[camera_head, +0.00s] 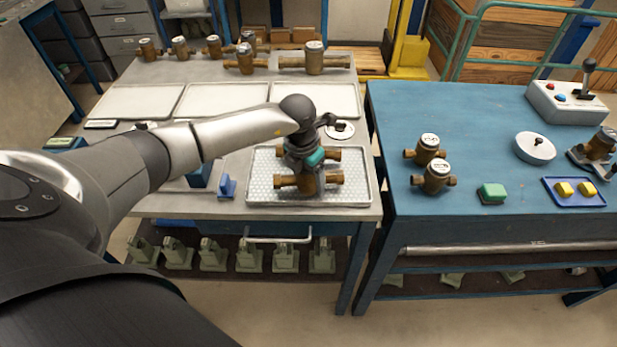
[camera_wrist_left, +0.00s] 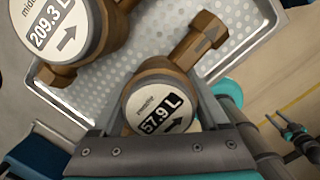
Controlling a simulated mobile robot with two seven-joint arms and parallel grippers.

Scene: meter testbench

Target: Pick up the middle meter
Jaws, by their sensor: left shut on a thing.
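My left gripper (camera_head: 307,168) points down over a perforated metal tray (camera_head: 362,190) on the grey table. Its jaws are shut on a brass meter with a round white dial reading 57.9 L (camera_wrist_left: 157,98) in the left wrist view. A second brass meter, reading 209.3 L (camera_wrist_left: 68,36), lies close beside it in the tray. The small print on the dials is hard to read. In the head view the gripper covers much of both meters, and brass pipe ends stick out on either side. I cannot tell whether the held meter is clear of the tray.
Several meters stand along the back of the grey table (camera_head: 225,136), behind three pale panels (camera_head: 235,100). A small blue fixture (camera_head: 227,187) is left of the tray. The blue table (camera_head: 460,95) at right carries two meters (camera_head: 436,176), a green button (camera_head: 493,192) and a control box (camera_head: 570,103).

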